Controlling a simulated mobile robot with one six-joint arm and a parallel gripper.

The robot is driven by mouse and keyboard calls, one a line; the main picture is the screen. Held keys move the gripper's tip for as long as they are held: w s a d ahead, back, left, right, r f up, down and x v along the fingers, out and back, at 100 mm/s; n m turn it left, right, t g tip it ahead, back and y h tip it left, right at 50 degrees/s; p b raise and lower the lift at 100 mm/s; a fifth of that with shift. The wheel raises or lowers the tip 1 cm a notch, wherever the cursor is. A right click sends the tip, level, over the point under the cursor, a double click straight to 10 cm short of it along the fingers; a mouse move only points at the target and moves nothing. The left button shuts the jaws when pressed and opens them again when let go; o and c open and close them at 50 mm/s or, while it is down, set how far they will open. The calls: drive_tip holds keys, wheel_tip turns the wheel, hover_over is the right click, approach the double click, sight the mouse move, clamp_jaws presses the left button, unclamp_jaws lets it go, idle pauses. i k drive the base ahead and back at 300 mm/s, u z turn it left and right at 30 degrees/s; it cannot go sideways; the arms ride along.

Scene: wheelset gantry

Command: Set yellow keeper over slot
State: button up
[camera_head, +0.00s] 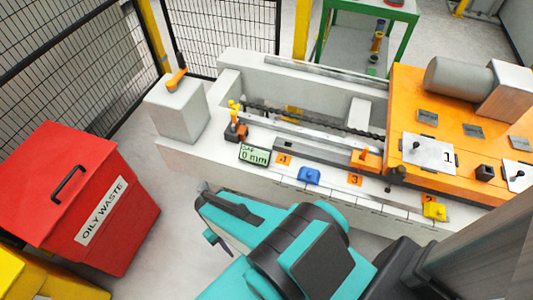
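A small yellow block (434,211), which looks like the keeper, sits on the pale front ledge (375,213) beside an orange label 2. It appears to rest there, apart from my arm. My teal and black arm fills the lower middle, in front of the ledge. Its far end, with dark and teal parts, hangs over the floor at the ledge's left. I cannot make out the gripper's fingertips or anything held. Which opening is the slot cannot be told; lines cross the ledge near the labels.
A blue block (308,176) and an orange clamp-like piece (367,159) sit along the bench. A display (254,155) reads 0 mm. The orange machine (410,100) stands right. A red oily waste bin (95,195) and grey pedestal (178,112) stand left, with open floor between bin and bench.

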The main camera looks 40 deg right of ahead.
sight(232, 105)
drive_tip(key=z, duration=1)
drive_tip(key=k, duration=1)
drive_tip(key=i, duration=0.95)
